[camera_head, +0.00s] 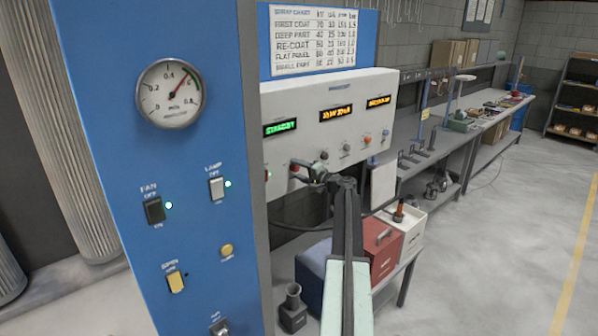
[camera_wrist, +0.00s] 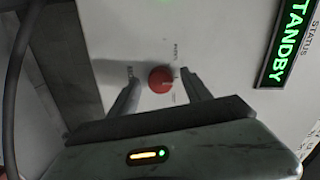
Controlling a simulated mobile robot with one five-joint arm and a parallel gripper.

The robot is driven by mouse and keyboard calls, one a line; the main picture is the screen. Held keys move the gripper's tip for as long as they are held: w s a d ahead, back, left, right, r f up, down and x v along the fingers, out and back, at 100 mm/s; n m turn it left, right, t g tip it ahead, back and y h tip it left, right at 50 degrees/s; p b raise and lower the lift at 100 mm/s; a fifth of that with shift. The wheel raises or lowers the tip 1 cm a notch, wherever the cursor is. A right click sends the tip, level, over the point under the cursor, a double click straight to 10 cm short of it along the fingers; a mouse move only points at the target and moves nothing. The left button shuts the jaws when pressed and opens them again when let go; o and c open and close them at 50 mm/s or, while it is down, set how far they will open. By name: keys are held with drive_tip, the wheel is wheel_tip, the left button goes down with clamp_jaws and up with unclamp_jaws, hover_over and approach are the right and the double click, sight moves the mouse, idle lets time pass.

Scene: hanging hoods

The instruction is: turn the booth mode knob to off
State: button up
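A round red knob (camera_wrist: 160,79) sits on the pale control box, below the green STANDBY display (camera_head: 280,128). Small labels surround it, too small to read, so I cannot confirm that it is the booth mode knob. In the wrist view my gripper (camera_wrist: 158,84) is open, with one finger on each side of the knob and visible gaps between. Whether the fingertips reach as deep as the knob is unclear. In the head view my gripper (camera_head: 304,171) is at the box's lower left, beside the red knob (camera_head: 294,168).
More knobs (camera_head: 346,147) line the box to the right. The blue panel (camera_head: 205,120) at left carries a gauge (camera_head: 169,93), a fan switch (camera_head: 154,210) and a lamp switch (camera_head: 217,188). A red box (camera_head: 379,250) stands below. The floor at right is clear.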

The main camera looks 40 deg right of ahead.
drive_tip(key=s, duration=0.7)
drive_tip(key=shift+s+r, duration=0.25)
drive_tip(key=shift+s, duration=0.15)
drive_tip(key=shift+a, duration=0.15)
